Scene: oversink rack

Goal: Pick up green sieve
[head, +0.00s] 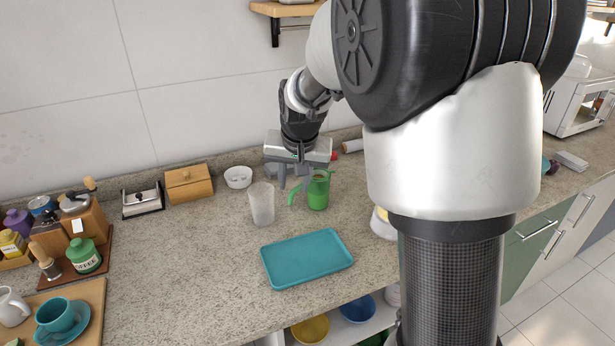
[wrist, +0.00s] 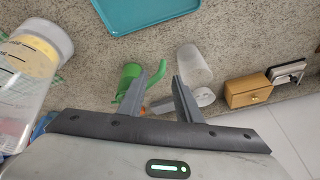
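A green item with a curved handle or spout, likely the green sieve (head: 318,194), stands on the counter in the head view, right of a clear cup. In the wrist view the green sieve (wrist: 129,74) is partly hidden behind my left finger. My gripper (head: 295,183) is above the counter, just left of and near the sieve. In the wrist view my gripper (wrist: 161,76) has its two fingers apart with nothing held between them. Whether a finger touches the sieve, I cannot tell.
A clear cup (head: 262,203) stands close on the left and a white bowl (head: 238,177) behind it. A teal tray (head: 306,258) lies in front. A wooden box (head: 189,184) is against the wall. The left middle of the counter is clear.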

